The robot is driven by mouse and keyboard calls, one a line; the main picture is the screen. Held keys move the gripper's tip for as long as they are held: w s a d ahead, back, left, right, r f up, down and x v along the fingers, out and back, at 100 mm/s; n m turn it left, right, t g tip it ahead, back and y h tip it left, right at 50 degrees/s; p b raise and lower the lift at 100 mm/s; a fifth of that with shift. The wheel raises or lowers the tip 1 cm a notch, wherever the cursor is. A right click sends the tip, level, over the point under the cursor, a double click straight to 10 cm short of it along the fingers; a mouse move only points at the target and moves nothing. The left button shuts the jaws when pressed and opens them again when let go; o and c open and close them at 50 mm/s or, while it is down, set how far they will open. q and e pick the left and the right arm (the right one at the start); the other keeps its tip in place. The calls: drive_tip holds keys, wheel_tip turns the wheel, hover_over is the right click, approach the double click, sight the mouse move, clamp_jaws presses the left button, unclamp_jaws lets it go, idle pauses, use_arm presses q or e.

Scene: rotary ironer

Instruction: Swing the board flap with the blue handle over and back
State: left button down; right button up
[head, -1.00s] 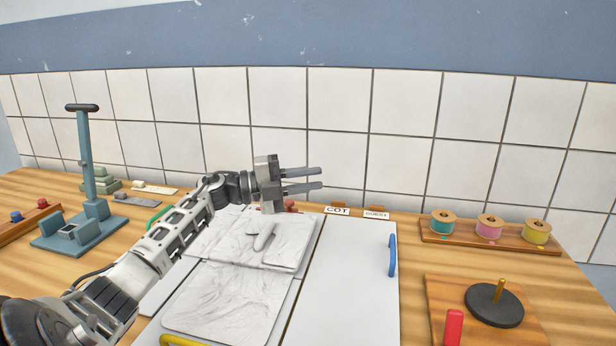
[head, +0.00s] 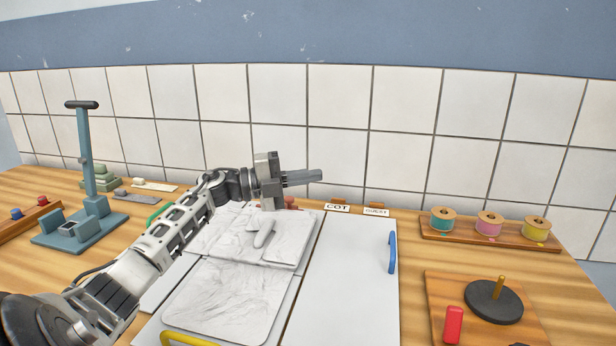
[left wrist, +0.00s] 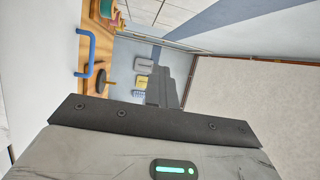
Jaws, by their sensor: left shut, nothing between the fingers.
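The white board flap (head: 345,285) with the blue handle (head: 392,253) lies flat on the right side of the folding board, its handle on the right edge. The blue handle also shows at the upper left of the left wrist view (left wrist: 86,50). My left gripper (head: 318,176) is shut and empty, held in the air above the far part of the board, left of and apart from the blue handle. A wrinkled white cloth (head: 235,295) lies folded on the board's middle, left of the flap. My right gripper is not in view.
A yellow handle (head: 188,340) is at the board's near edge and a green one (head: 158,212) at its left. A spool rack (head: 490,234) and a wooden base with a dark disc (head: 494,302) stand at right. A blue-grey press (head: 82,228) stands at left.

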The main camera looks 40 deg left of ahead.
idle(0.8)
use_arm(q)
drive_tip(key=c, duration=1.8)
unclamp_jaws()
drive_tip(key=shift+s, duration=0.1)
drive_tip(key=b+v, duration=0.3)
drive_tip(key=v, duration=1.2)
drive_tip(key=shift+s+a, duration=0.25)
drive_tip(key=shift+s, duration=0.1)
